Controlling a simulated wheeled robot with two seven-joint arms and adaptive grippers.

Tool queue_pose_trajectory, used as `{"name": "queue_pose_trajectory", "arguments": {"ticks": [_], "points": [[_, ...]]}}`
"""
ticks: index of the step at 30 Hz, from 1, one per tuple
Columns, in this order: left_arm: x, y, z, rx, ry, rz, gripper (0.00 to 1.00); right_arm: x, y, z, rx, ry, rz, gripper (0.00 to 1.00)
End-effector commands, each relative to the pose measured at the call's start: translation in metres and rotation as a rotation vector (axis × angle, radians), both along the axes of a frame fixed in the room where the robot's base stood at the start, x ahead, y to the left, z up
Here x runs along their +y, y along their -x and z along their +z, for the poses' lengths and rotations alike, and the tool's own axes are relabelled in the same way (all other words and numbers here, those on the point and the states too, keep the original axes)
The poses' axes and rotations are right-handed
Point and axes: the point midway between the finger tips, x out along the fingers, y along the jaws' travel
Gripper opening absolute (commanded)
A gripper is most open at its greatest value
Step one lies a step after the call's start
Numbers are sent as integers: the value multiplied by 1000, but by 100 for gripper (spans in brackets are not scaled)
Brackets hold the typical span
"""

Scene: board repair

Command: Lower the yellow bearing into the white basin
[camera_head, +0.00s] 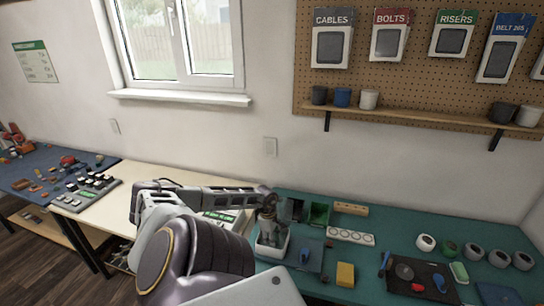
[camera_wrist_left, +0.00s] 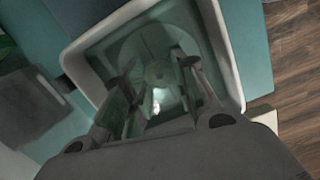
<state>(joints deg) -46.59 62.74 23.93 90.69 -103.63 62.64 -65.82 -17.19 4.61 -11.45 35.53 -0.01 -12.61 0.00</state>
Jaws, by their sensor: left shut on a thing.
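The white basin (camera_head: 279,252) stands on the teal mat at the left end of the bench. My left gripper (camera_head: 268,226) reaches down over it from the left. In the left wrist view the basin's pale rim (camera_wrist_left: 236,75) surrounds the fingers, and its inside looks dim and greenish. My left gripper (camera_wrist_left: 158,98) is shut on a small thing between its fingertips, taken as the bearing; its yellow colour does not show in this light. I cannot tell whether it touches the basin floor. My right gripper is not in view.
A green bin (camera_head: 319,214) and a power strip (camera_head: 351,236) stand beside the basin. A yellow block (camera_head: 345,275) and a dark tray (camera_head: 421,280) with small tools lie to the right. Several round pots stand farther right. A pegboard (camera_head: 420,80) with a shelf hangs above.

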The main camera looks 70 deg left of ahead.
Motion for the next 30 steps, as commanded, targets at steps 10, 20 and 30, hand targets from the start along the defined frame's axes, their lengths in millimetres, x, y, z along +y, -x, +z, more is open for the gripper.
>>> {"name": "queue_pose_trajectory", "arguments": {"ticks": [10,20,30], "points": [[0,0,0,0,0,0,38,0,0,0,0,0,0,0],[0,0,-1,0,0,0,53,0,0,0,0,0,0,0],[0,1,4,-1,1,0,53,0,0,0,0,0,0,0]]}}
